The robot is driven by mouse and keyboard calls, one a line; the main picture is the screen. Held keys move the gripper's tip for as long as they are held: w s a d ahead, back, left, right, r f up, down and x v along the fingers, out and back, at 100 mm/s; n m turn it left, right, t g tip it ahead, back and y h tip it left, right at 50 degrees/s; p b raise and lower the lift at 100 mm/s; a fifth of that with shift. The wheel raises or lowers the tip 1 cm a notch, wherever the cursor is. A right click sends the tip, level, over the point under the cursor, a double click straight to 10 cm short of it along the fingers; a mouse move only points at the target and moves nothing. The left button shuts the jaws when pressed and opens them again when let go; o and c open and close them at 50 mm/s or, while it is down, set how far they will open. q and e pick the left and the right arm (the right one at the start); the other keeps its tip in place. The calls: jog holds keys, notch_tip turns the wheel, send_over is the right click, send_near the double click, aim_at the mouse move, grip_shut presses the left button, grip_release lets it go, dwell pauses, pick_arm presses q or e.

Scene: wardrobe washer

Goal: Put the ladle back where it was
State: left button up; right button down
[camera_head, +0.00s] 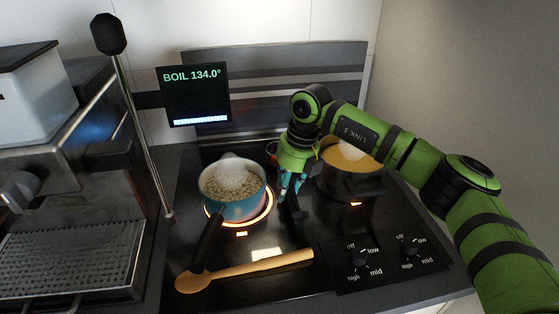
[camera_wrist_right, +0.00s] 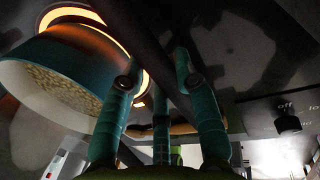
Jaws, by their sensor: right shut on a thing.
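A wooden spoon-like utensil (camera_head: 245,269), the only ladle-like thing I see whole, lies across the front of the black cooktop, its round end at the left. Part of it shows beyond the fingers in the wrist view (camera_wrist_right: 183,129). My right gripper (camera_head: 291,190) points down between the two pots, away from the wooden utensil. It is shut on a dark handle (camera_head: 292,210), which runs between the fingers in the wrist view (camera_wrist_right: 158,52). The handle's far end is hidden behind my gripper, so I cannot tell what it belongs to. My left gripper is not in view.
A blue pot (camera_head: 238,209) with bubbling, grainy contents sits on a glowing burner, left of my gripper. A dark pot (camera_head: 349,182) with yellow contents stands right, partly behind my arm. Knobs (camera_head: 361,258) are at the front right. A coffee machine (camera_head: 70,215) fills the left.

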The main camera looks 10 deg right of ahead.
jog(key=shift+f+b, duration=0.4)
jog(key=shift+f, duration=0.25)
jog(key=c, duration=0.9)
grip_release()
jog(key=shift+o, duration=0.2)
jog(key=o, duration=0.3)
jog(key=shift+r, duration=0.1)
jog(key=shift+r+p, duration=3.3)
jog(key=shift+r, duration=1.65)
jog(key=shift+r, duration=0.1)
